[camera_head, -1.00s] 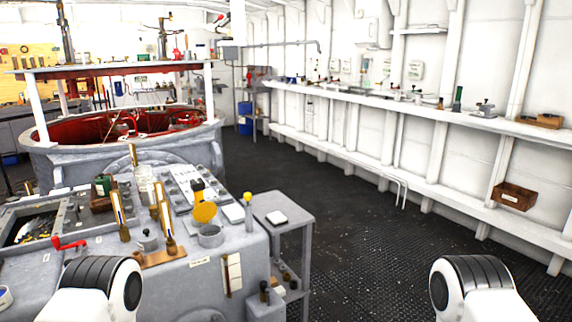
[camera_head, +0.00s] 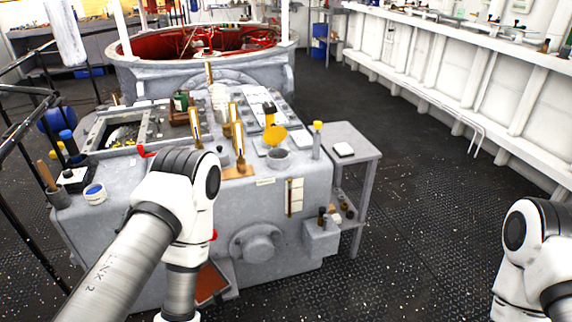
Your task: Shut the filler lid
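The filler lid is most likely the round yellow lid (camera_head: 275,135) on the grey machine top. It stands raised behind a short round grey filler neck (camera_head: 278,158), whose mouth is uncovered. My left arm comes up in front of the machine, with its elbow near the left part of the top, well short of the lid. My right arm is at the right edge over the floor. Neither gripper is in view.
Brass levers (camera_head: 237,140) stand left of the neck, and a yellow-capped post (camera_head: 317,140) stands right of it. A small side table (camera_head: 350,140) adjoins the machine's right side. A red handle (camera_head: 146,151) lies near my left arm. Dark floor on the right is clear.

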